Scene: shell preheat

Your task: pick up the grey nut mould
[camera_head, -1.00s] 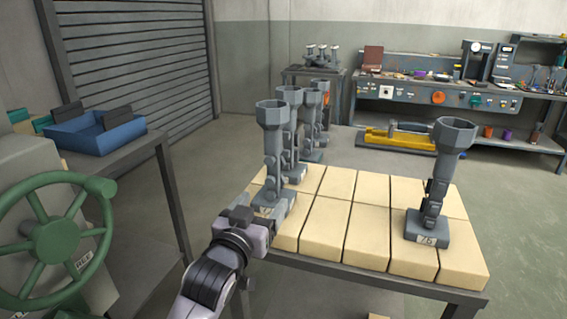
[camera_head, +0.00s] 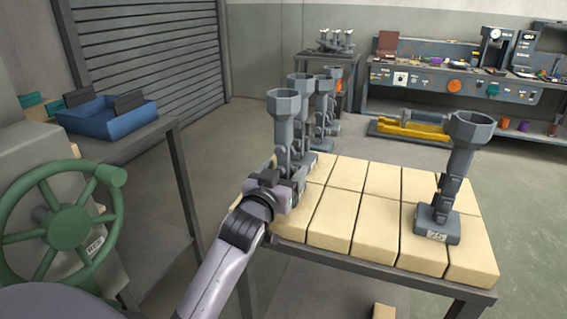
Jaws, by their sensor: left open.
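Several grey nut moulds, each with a hexagonal cup on a stem and a square foot, stand upright on a table (camera_head: 338,229) topped with cream blocks. The nearest mould on the left (camera_head: 284,118) has its lower part and foot hidden behind my left gripper (camera_head: 280,186). My left gripper is open and at this mould's lower stem; I cannot tell whether it touches it. More moulds (camera_head: 303,90) stand close behind it. A single mould (camera_head: 455,172) stands apart at the right side of the table. My right gripper is not in view.
A green handwheel (camera_head: 67,228) stands at the near left. A blue tray (camera_head: 108,122) sits on a side bench behind it. A yellow device (camera_head: 412,130) lies on the floor beyond the table. A workbench (camera_head: 455,85) lines the back. The blocks between the moulds are clear.

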